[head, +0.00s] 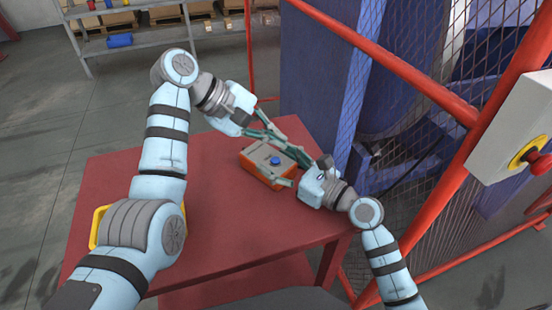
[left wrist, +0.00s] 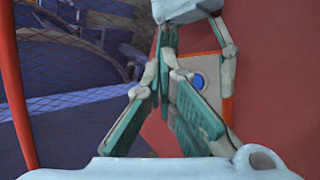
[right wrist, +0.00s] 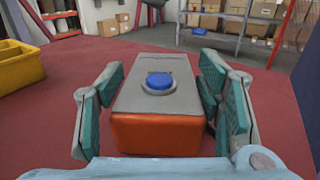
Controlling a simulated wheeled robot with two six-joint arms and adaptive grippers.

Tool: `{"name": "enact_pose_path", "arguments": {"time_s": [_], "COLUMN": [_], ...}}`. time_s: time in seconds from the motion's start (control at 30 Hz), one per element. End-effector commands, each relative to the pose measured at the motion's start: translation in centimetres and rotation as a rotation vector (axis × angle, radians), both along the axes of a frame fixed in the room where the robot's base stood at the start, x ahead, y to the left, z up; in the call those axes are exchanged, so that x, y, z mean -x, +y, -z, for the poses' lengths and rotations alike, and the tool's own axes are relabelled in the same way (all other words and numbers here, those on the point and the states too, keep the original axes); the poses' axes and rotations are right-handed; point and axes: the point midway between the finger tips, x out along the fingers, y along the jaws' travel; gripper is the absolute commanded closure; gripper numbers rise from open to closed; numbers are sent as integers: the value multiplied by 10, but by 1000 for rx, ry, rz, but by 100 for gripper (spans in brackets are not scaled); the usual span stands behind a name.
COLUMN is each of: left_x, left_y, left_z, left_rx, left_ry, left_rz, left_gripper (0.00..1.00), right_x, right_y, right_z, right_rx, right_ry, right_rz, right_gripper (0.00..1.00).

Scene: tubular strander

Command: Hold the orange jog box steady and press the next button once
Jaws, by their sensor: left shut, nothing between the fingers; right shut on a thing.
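The orange jog box (head: 262,173) sits on the red table, with a grey top and a round blue button (head: 275,160). In the right wrist view the jog box (right wrist: 157,133) lies between the fingers of my right gripper (right wrist: 165,100), with its blue button (right wrist: 159,81) clear on top. My right gripper is shut on the box. My left gripper (head: 289,148) is shut and empty, its fingers over the far side of the box. In the left wrist view its fingertips (left wrist: 170,75) are left of the blue button (left wrist: 198,82), near a right gripper finger. Contact cannot be told.
The red table (head: 215,235) has free room at front and left. A yellow bin (right wrist: 20,66) stands at its left, mostly behind my left arm in the head view. A red-framed mesh fence (head: 400,75) and a grey control box with a red button (head: 540,162) are at right.

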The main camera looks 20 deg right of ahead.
Motion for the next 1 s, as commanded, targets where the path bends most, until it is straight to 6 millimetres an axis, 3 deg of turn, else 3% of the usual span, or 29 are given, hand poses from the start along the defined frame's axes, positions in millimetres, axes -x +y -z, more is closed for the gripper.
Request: {"name": "enact_pose_path", "arguments": {"time_s": [0.2, 0.33, 1.0], "left_x": [0, 0, 0], "left_y": [0, 0, 0], "left_z": [29, 39, 42], "left_rx": [0, -1, 0], "left_ry": [2, 1, 0], "left_rz": [-1, 1, 1], "left_gripper": [100, 100, 100], "right_x": [0, 0, 0], "right_y": [0, 0, 0], "right_z": [1, 1, 1], "right_rx": [0, 0, 0], "right_ry": [1, 1, 1], "right_rz": [0, 0, 0], "right_gripper": [77, 77, 77]}}
